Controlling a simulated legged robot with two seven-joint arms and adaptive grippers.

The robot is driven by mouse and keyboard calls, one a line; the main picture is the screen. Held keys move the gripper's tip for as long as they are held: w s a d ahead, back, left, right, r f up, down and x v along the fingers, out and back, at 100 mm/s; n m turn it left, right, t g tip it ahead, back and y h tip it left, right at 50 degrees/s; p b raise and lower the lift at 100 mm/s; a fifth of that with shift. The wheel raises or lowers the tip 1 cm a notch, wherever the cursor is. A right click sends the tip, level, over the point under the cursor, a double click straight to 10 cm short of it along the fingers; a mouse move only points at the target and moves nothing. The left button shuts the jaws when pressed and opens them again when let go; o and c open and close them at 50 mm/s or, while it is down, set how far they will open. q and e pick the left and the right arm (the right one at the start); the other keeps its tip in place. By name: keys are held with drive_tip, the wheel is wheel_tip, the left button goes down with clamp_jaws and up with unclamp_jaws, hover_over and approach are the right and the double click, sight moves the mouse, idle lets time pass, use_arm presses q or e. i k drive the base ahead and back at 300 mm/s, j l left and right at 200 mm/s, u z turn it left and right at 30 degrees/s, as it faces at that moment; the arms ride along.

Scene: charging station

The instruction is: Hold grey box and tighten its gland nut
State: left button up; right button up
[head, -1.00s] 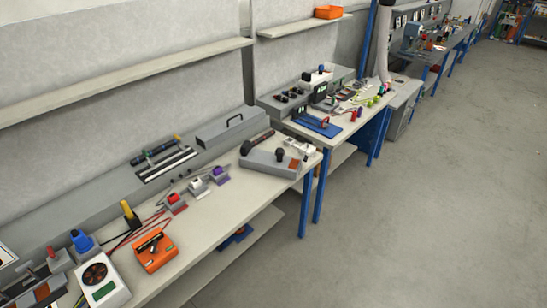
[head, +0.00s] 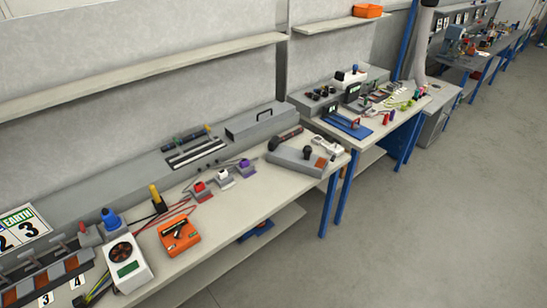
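A low grey box (head: 298,162) lies at the right end of the near workbench, close to its corner. A dark knob-like part, possibly the gland nut (head: 307,152), stands up on the box; it is too small to tell for sure. A dark cylindrical piece (head: 286,137) lies behind the box. Another grey box with a black handle (head: 262,120) sits on the raised ledge behind. Neither of my grippers shows in the head view, and nothing is seen touching the boxes.
The near bench (head: 245,208) also carries an orange device (head: 178,238), a white meter (head: 126,262), and red, white and purple capped connectors (head: 223,178). A second bench with a blue mat (head: 348,125) stands beyond a gap. The floor (head: 410,235) at right is clear.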

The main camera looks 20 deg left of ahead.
sight(307, 149)
drive_tip(key=i+u, duration=0.2)
drive_tip(key=u, duration=0.2)
drive_tip(key=i+l+u, duration=0.15)
drive_tip(key=u, duration=0.2)
drive_tip(key=i+l+u, duration=0.1)
drive_tip(key=u, duration=0.3)
drive_tip(key=i+l+u, duration=0.15)
drive_tip(key=l+u, duration=0.2)
